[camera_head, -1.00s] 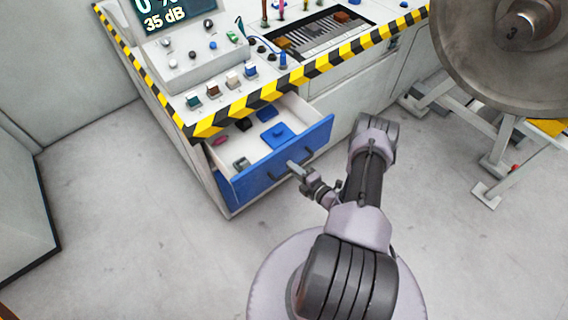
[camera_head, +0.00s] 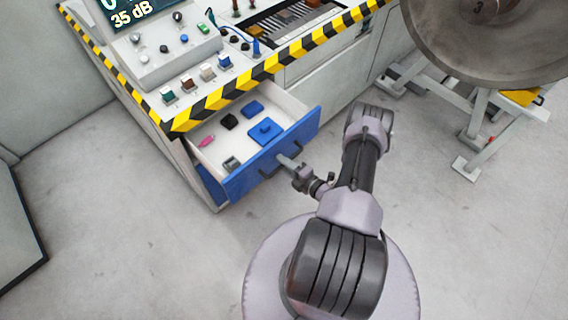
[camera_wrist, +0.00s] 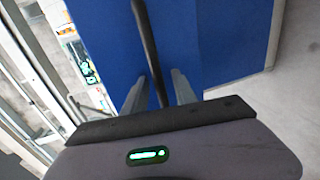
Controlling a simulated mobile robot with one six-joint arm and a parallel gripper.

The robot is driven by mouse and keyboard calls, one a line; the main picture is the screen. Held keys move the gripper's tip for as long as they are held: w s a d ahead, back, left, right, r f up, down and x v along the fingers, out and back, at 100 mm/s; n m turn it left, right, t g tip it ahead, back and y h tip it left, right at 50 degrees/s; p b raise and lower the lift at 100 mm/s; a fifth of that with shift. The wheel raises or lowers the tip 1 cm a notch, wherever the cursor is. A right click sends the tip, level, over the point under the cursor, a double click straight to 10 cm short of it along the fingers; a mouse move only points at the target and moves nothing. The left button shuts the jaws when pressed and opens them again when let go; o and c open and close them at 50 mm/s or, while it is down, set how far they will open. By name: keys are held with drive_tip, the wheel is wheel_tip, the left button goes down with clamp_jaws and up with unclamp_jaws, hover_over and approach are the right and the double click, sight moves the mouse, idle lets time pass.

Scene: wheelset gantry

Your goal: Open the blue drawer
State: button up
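The blue drawer (camera_head: 236,182) stands pulled out of the white console, so its white inside shows in the head view. Its blue front (camera_wrist: 230,40) fills much of the wrist view. A dark bar handle (camera_wrist: 147,40) runs across that front. My gripper (camera_head: 285,163) is at the handle in the head view. In the wrist view its two fingers (camera_wrist: 162,88) lie on either side of the bar, and the drawer moves along with it. The exact finger contact is hard to see.
The drawer holds a blue box (camera_head: 265,131), a pink item (camera_head: 207,141), a black item (camera_head: 229,121) and a grey item (camera_head: 231,163). A console with a striped edge (camera_head: 230,95) stands above it. A large metal wheel (camera_head: 490,40) is at the right. The floor in front is clear.

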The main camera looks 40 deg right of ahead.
drive_tip(key=p+v, duration=0.4)
drive_tip(key=v, duration=1.3)
drive_tip(key=shift+s, duration=0.2)
